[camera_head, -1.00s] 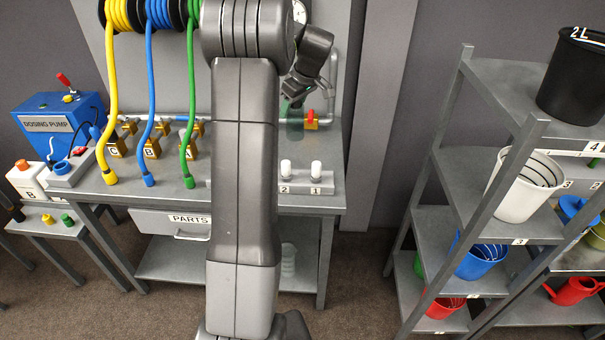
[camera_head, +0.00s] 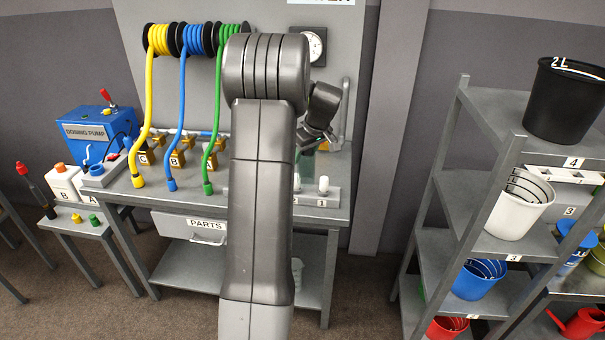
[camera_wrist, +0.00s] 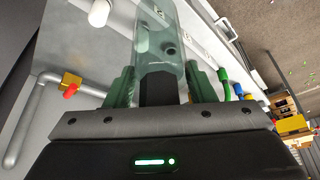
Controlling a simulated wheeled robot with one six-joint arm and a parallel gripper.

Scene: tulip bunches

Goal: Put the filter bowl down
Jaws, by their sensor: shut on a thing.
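The filter bowl (camera_wrist: 158,45) is a translucent green cup, seen close up in the wrist view. My gripper (camera_wrist: 155,92) is shut on it, with dark green fingers on both sides. In the head view my gripper (camera_head: 314,138) hangs over the right part of the workbench (camera_head: 338,212), and the bowl (camera_head: 306,164) shows below it, partly hidden by my arm. The bowl appears close behind the numbered block with white posts (camera_head: 323,186). I cannot tell whether its lower end touches the bench.
Yellow, blue and green hoses (camera_head: 210,140) hang left of my arm to the bench. A red-handled valve (camera_wrist: 70,91) and grey pipe (camera_wrist: 28,120) are near the gripper. A dosing pump (camera_head: 88,135) stands left. A shelf rack (camera_head: 447,185) with buckets stands right.

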